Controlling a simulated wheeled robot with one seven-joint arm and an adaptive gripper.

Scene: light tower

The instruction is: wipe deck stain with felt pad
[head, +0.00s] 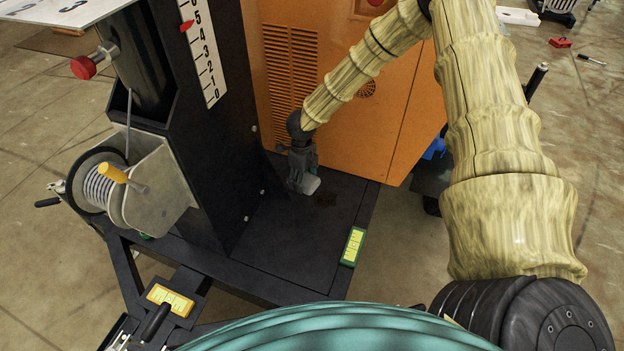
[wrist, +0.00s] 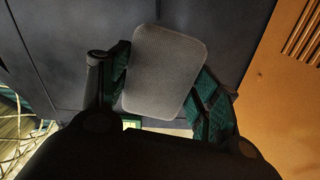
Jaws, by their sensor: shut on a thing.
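My gripper (head: 301,184) is low over the black deck (head: 285,245) of the light tower, close to the orange cabinet. It is shut on a light grey felt pad (head: 311,185). In the wrist view the pad (wrist: 164,72) is a rounded rectangle between the two green-ribbed fingers. Whether the pad touches the deck I cannot tell. A dark stain (head: 325,199) shows faintly on the deck just right of the pad in the head view. I see no stain in the wrist view.
The orange cabinet (head: 385,125) stands right behind my gripper. The black mast (head: 225,120) with a number scale and the winch (head: 118,190) with a yellow handle stand to the left. A green-edged level (head: 352,247) lies at the deck's right edge. The deck's front is clear.

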